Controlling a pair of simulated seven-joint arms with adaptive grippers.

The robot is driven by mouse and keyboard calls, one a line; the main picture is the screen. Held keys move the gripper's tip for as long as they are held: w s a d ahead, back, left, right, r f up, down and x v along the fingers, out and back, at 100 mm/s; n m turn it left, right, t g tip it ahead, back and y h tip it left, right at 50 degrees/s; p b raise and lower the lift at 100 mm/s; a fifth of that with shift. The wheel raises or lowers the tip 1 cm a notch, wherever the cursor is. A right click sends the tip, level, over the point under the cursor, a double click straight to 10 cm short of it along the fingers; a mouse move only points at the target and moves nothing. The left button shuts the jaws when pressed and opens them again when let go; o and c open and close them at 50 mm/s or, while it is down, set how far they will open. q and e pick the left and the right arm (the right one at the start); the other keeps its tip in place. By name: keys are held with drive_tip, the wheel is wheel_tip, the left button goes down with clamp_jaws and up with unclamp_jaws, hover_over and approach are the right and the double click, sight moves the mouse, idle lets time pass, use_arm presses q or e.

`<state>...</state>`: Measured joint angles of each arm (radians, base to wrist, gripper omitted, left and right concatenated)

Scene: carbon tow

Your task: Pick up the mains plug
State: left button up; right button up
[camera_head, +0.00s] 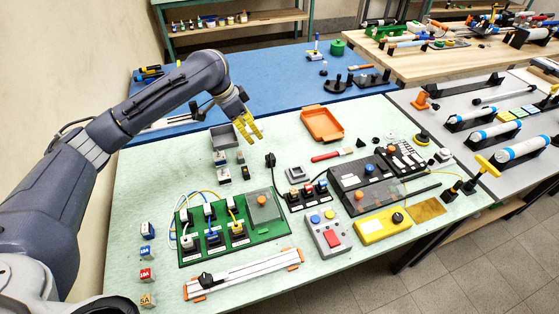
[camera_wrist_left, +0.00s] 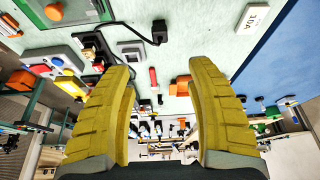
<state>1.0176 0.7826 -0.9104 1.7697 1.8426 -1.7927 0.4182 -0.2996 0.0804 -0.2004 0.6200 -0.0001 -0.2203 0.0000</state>
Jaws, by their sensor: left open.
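The mains plug (camera_head: 270,158) is a small black piece with a dark cord, lying on the pale green table near its middle. What looks like the same plug (camera_wrist_left: 159,31) shows at the top centre of the left wrist view, beyond the fingertips. My left gripper (camera_head: 253,137) has yellow fingers and hangs above the table, up and to the left of the plug in the head view. In the left wrist view its fingers (camera_wrist_left: 160,72) are spread apart with nothing between them. It is apart from the plug. My right gripper is not in view.
An orange tray (camera_head: 322,124) and a red-handled tool (camera_head: 326,156) lie to the right. A grey open bin (camera_head: 223,137) stands left of the gripper. A green board (camera_head: 233,228) with wired plugs and a black panel (camera_head: 366,178) lie nearer. Bare table surrounds the plug closely.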

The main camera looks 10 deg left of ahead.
use_arm(q)
approach(269, 156)
drive_tip(key=x, duration=0.5)
drive_tip(key=shift+d, duration=0.1)
drive_tip(key=shift+x, duration=3)
drive_tip(key=shift+c, duration=0.3)
drive_tip(key=c, duration=1.2)
